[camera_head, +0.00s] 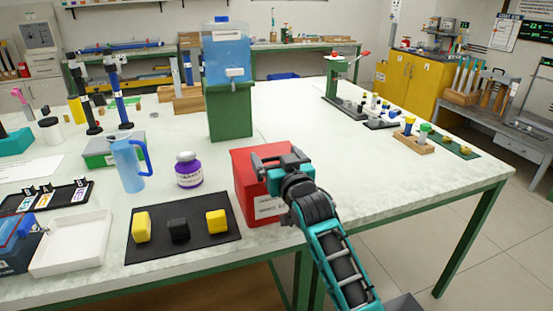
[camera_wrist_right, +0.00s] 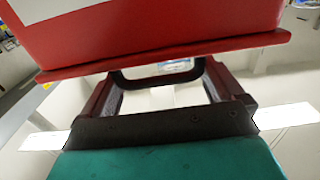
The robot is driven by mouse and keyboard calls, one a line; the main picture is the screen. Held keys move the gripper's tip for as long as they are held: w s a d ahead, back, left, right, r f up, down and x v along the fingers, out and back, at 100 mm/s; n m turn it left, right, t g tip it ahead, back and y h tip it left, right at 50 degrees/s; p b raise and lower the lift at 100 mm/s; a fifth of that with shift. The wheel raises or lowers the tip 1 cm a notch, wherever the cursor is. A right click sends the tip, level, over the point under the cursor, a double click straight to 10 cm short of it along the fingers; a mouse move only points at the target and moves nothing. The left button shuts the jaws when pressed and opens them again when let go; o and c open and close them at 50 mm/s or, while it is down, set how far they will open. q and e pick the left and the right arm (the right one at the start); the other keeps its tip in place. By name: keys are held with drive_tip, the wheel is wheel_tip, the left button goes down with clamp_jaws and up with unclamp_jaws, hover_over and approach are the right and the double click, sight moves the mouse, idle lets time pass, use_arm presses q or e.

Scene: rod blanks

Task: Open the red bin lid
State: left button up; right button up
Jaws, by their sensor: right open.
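The red bin (camera_head: 243,187) stands near the table's front edge, with a white label on its front. Its red lid (camera_wrist_right: 165,58) lies flat on it, seen from close up in the right wrist view. A dark U-shaped bar (camera_wrist_right: 160,80), which looks like the lid's handle, shows between my right gripper's fingers. My right gripper (camera_head: 278,161) is over the bin's top, open, with its two fingers apart; it also shows in the right wrist view (camera_wrist_right: 158,88). Contact with the bar cannot be told. The gripper hides part of the lid. My left gripper is not in view.
A green stand (camera_head: 230,112) carries a blue water tank (camera_head: 227,55) behind.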

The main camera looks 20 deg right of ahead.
drive_tip(key=shift+w, duration=0.1)
drive_tip(key=c, duration=1.4)
